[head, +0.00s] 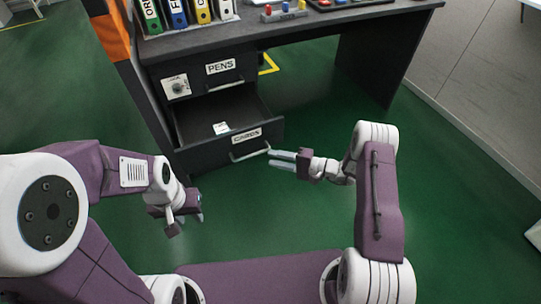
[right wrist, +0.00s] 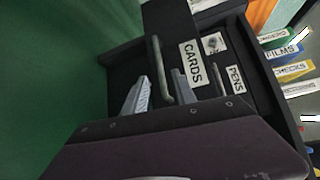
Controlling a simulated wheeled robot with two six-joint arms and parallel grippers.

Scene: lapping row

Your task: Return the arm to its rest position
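My right gripper (head: 269,158) is at the front of the pulled-out CARDS drawer (head: 205,146), close to its bar handle (head: 250,154). In the right wrist view its two fingers (right wrist: 161,77) are apart, and the handle (right wrist: 160,65) shows in the gap between them, with space on both sides. Whether the fingertips reach around the handle is not clear. My left gripper (head: 187,220) hangs over the green floor at the left, away from the desk, with its fingers apart and nothing between them.
A white card (head: 221,128) lies in the open drawer. Several binders (head: 178,14) stand on the desk (head: 262,30). Green floor is clear around my arms.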

